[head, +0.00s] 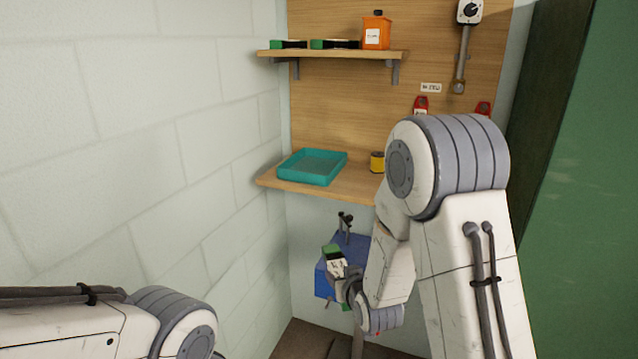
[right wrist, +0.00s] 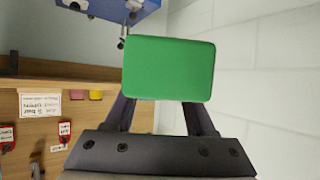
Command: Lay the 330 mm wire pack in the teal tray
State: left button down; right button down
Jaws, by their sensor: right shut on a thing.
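The teal tray (head: 308,180) sits on the lower wooden shelf and looks empty.
The upper shelf (head: 335,54) holds an orange bottle (head: 377,33) and two green-and-black packs (head: 289,44). A yellow can (head: 377,162) stands right of the tray on the lower shelf (head: 350,189). A blue box (head: 325,284) is below it. A block wall (head: 150,150) bounds the left.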

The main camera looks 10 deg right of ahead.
aim_at(314, 169)
jog(key=z, duration=0.55)
jog(key=i, duration=0.6)
jog(key=u, duration=0.7)
jog(key=i, duration=0.55)
jog(key=u, duration=0.35)
